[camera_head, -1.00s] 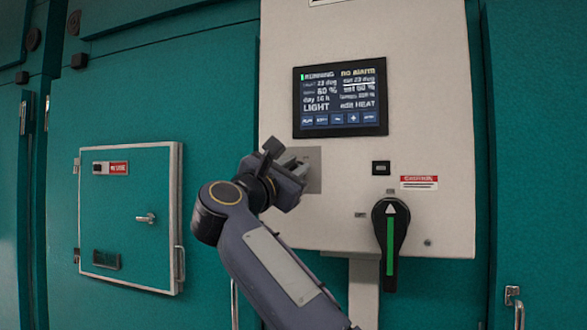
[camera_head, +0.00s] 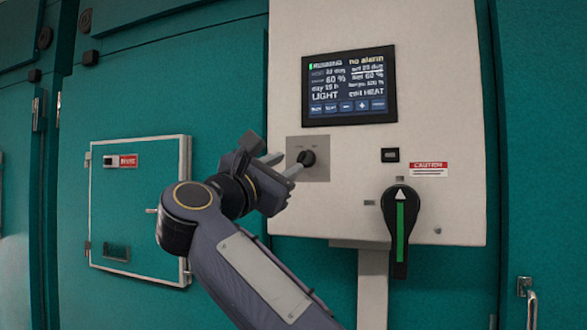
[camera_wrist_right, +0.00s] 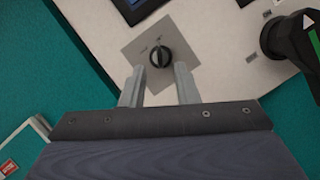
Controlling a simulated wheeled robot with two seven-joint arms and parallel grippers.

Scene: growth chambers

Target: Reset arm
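My right gripper (camera_head: 282,166) is in front of the white control box, its two fingers apart with nothing between them. A small black knob (camera_head: 307,158) on a grey square plate (camera_head: 318,172) sits just beyond the fingertips. In the right wrist view the black knob (camera_wrist_right: 160,57) shows ahead of the open fingers (camera_wrist_right: 160,80), with a visible gap between knob and fingers. My left gripper is not in view.
The control box (camera_head: 440,130) carries a lit screen (camera_head: 350,86) reading RUNNING and no alarm. A black rotary handle with a green stripe (camera_head: 400,228) is at lower right. A small teal hatch (camera_head: 138,205) is on the left, with its latch partly behind my arm.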

